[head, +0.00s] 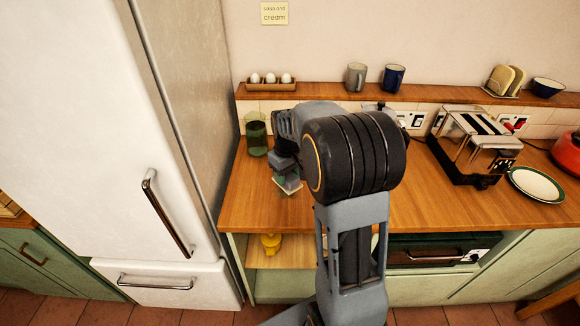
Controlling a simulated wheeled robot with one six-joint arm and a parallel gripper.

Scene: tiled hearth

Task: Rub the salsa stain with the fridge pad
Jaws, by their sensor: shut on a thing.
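My gripper (286,170) points down over the wooden counter (250,200), left of the middle in the head view, with my arm partly in front of it. It is shut on a small greenish pad (291,185) with a pale lower edge, which I take to be the fridge pad. The pad is low, at or just above the counter; I cannot tell if it touches. I cannot make out the salsa stain; it may be under the pad or behind my arm.
A dark green glass (256,139) stands left of my gripper, near the white fridge (110,120). A toaster (470,145) and a rimmed plate (536,184) stand to the right. A shelf (320,92) behind bears eggs and mugs. The counter's front left is clear.

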